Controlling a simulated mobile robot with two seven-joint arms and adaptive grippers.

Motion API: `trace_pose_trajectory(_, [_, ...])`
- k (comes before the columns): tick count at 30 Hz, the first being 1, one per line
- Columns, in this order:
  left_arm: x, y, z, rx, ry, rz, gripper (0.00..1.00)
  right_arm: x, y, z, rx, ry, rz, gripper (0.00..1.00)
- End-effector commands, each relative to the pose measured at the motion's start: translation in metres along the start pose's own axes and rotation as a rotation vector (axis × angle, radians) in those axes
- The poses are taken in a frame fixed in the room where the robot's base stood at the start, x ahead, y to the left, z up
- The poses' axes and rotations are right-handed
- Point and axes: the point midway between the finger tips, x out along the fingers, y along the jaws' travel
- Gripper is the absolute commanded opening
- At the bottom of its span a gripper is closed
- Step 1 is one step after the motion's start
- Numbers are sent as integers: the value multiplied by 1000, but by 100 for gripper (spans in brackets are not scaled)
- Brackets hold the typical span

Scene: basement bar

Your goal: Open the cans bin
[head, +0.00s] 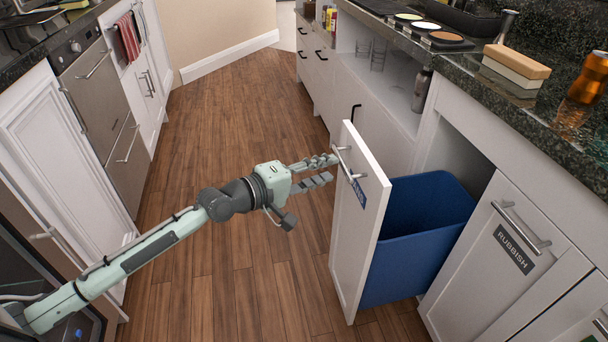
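The cans bin's white front panel (352,240) stands pulled out from the right-hand cabinet row, with a blue bin (415,255) behind it. A metal handle (343,158) is at the panel's top, and a small dark blue label (358,193), hard to read, sits under it. My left gripper (328,170) is at the panel's outer face, fingertips close to the handle. A gap shows between its fingers, and I see nothing held. Whether a fingertip touches the handle, I cannot tell. My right gripper is not in view.
A closed cabinet front labelled RUBBISH (490,255) is to the right of the blue bin. The counter (475,85) above holds a sponge-like block (516,66) and an orange can (588,78). An oven (90,62) and cabinets line the left. The wooden floor (225,115) between is clear.

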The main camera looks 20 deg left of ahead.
Motion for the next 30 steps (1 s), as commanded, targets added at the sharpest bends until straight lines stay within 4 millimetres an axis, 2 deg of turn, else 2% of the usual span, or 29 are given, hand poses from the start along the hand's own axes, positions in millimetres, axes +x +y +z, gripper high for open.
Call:
trace_pose_trajectory(3, [-27, -2, 0, 2, -1, -6, 31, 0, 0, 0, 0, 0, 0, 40])
trace_pose_trajectory(10, [-57, -1, 0, 1, 0, -3, 31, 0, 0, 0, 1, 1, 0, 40])
trace_pose_trajectory(15, [-63, 0, 0, 1, 0, -2, 31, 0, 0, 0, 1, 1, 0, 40])
trace_pose_trajectory(27, [-63, 0, 0, 1, 0, -1, 31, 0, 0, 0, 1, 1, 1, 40])
trace_pose_trajectory(30, [-63, -10, 4, 35, -2, -24, 31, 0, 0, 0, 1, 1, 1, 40])
